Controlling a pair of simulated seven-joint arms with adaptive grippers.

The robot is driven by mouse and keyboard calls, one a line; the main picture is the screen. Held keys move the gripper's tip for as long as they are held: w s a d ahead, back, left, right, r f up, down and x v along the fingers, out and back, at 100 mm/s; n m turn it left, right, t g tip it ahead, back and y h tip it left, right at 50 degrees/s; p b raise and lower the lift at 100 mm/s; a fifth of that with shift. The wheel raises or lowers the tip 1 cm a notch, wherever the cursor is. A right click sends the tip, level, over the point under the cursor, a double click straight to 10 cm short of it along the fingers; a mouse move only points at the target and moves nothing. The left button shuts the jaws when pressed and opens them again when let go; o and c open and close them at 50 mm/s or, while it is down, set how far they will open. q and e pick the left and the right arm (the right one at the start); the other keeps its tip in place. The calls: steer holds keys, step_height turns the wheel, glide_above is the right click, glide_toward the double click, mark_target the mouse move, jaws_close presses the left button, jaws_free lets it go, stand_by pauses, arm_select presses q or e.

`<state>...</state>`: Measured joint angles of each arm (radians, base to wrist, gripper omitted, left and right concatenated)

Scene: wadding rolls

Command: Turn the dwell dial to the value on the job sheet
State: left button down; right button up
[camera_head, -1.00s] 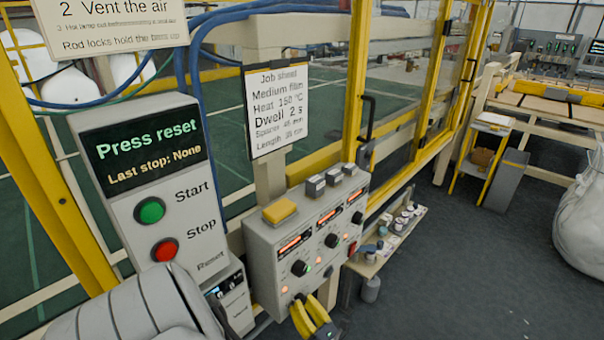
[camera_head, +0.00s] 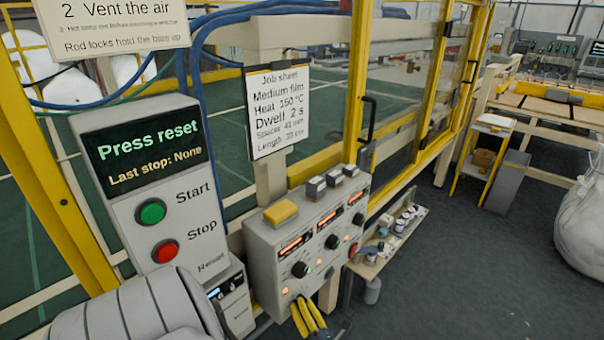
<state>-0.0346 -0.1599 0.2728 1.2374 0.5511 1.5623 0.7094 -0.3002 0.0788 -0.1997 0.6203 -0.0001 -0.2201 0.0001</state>
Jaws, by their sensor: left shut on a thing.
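The job sheet (camera_head: 278,112) hangs on the beige post and reads "Dwell 2 s". Below it is the grey control box (camera_head: 262,262), with several orange-lit displays and dark round dials, such as the left dial (camera_head: 300,269) and middle dial (camera_head: 331,241). The dial labels and display values are too small to read. My left gripper (camera_head: 307,316), with yellow fingers, is at the lower front of the box. It is shut on what seems to be a dial, mostly hidden by the fingers. I cannot tell which dial or its setting. My right gripper is not in view.
A press panel (camera_head: 150,185) with Start and Stop buttons stands left of the box, showing "Press reset". Yellow guard posts (camera_head: 357,80) rise behind. A small shelf (camera_head: 392,240) with jars is to the right.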

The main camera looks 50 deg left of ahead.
arm_select(q)
steer(key=shift+s, duration=0.1)
steer(key=c, duration=1)
jaws_free()
steer(key=shift+o, duration=0.5)
